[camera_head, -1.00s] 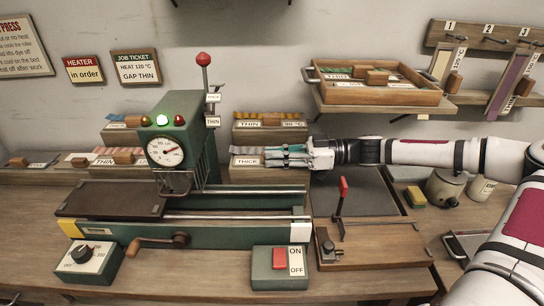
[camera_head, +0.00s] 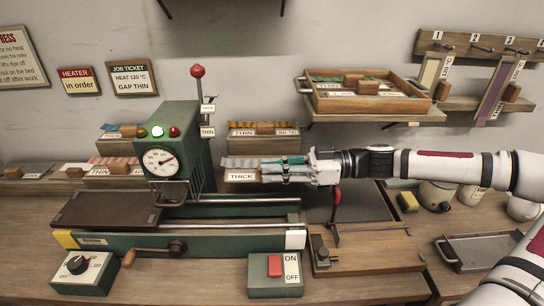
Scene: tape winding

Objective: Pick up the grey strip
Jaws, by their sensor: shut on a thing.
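The grey strip (camera_head: 238,162) is a ribbed grey band above a white label reading THICK (camera_head: 241,177), behind and right of the press. My gripper (camera_head: 284,165), with teal fingers, reaches in from the right at the strip's right end. It is shut on the grey strip, and the fingers hide the part they hold. I cannot tell whether the strip is clear of its support.
The green press (camera_head: 176,150) with its dial and red knob stands close to the left. An orange strip box labelled THIN (camera_head: 263,129) is just above my gripper. A wooden tray (camera_head: 365,92) sits on the shelf at upper right. A red-handled lever (camera_head: 336,205) stands below my wrist.

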